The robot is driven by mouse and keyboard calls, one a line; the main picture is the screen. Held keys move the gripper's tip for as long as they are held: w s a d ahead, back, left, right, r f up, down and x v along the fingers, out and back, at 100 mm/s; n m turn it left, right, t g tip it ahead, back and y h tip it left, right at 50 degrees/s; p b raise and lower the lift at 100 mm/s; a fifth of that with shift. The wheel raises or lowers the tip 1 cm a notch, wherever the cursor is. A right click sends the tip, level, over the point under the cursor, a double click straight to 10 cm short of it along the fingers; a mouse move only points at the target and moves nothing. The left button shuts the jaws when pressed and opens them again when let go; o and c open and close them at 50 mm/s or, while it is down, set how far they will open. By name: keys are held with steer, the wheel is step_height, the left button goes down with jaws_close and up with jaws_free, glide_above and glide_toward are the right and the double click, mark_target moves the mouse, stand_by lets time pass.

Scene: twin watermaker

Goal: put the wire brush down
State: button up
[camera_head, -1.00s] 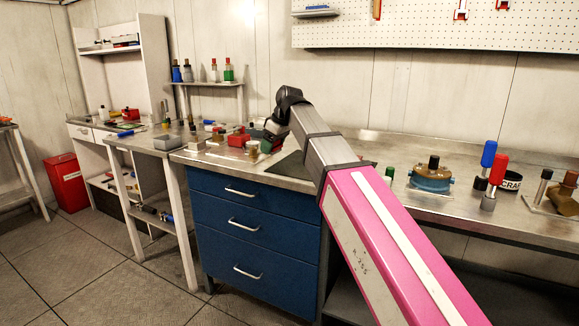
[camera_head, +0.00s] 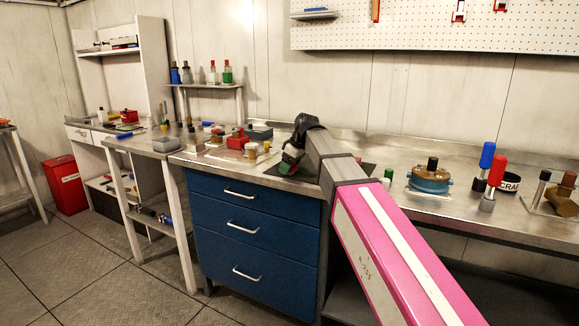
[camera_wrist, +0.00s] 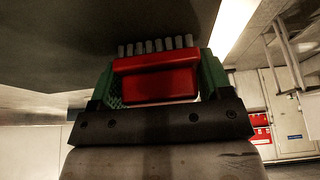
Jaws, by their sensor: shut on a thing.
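The wire brush (camera_wrist: 155,80) has a red body and a row of grey bristles in the wrist view. My gripper (camera_wrist: 158,88) is shut on its red body, with a green finger on each side. The bristles point toward a dark surface, close to it; I cannot tell whether they touch. In the head view my gripper (camera_head: 288,166) is low over a dark mat (camera_head: 305,174) on the steel bench (camera_head: 345,146). The brush is too small and covered to make out there.
Left of my gripper are a red block (camera_head: 238,142), a small tan-topped jar (camera_head: 251,150) and a dark grey box (camera_head: 259,132). To the right stand a green-capped bottle (camera_head: 389,174) and a blue round housing (camera_head: 431,180). Blue drawers (camera_head: 250,225) are below the bench.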

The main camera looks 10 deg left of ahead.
steer(key=shift+f, duration=0.25)
steer(key=shift+f, duration=0.25)
steer(key=o, duration=0.9)
steer(key=shift+s+d+f, duration=0.1)
steer(key=shift+d+f, duration=0.05)
steer(key=shift+s, duration=0.15)
steer(key=shift+s+f, duration=0.1)
steer(key=shift+s, duration=0.1)
steer(key=shift+c, duration=0.5)
steer(key=shift+r, duration=0.25)
steer(key=shift+o, duration=0.4)
steer(key=w+v, duration=0.1)
steer(key=v, duration=1.1)
steer(key=shift+a+r, duration=0.25)
steer(key=shift+r, duration=0.3)
